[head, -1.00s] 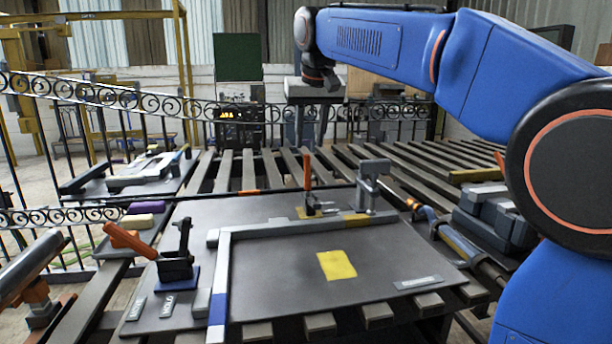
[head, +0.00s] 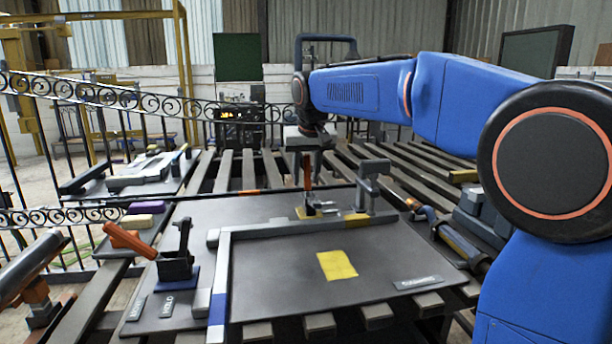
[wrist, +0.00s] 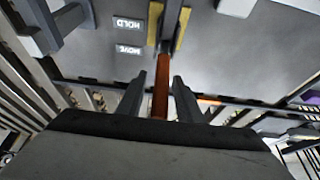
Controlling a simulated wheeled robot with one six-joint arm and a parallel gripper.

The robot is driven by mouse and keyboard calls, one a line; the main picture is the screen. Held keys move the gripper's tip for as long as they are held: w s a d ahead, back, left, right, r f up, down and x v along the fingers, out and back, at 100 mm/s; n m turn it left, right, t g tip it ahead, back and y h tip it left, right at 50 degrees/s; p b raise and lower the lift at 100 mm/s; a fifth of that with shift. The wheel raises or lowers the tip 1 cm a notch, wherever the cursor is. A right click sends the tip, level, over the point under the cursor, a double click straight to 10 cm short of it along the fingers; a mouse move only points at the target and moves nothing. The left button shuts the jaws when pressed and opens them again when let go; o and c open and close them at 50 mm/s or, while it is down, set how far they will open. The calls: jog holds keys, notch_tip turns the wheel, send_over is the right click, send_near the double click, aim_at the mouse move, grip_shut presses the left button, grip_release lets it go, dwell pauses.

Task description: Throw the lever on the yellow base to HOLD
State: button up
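The lever (head: 308,176) has an orange handle and stands roughly upright on its yellow base (head: 301,213), at the back of the dark board. In the wrist view the orange handle (wrist: 161,90) lies between my two dark fingers, with visible gaps on both sides. My gripper (head: 305,165) points down over this lever and is open; in the wrist view (wrist: 159,88) its fingers straddle the handle. The HOLD plate (wrist: 129,23) and MOVE plate (wrist: 128,50) lie beside the yellow base in the wrist view.
A second orange-handled lever (head: 131,241) on a blue base (head: 178,278) leans left at the front left. A grey post (head: 371,185) stands right of my gripper. A grey rail frame (head: 290,228) and a yellow patch (head: 337,265) are on the board (head: 275,285).

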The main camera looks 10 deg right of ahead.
aim_at(307, 173)
grip_shut()
jog(key=shift+s, duration=0.1)
jog(key=shift+s+r+t, duration=0.1)
jog(key=shift+s+t, duration=0.55)
jog(key=shift+t, duration=0.45)
jog(key=shift+s+r+t, duration=0.1)
jog(key=shift+s+t, duration=0.5)
jog(key=shift+t, duration=0.5)
grip_release()
jog(key=shift+s+r, duration=0.1)
jog(key=shift+r, duration=0.05)
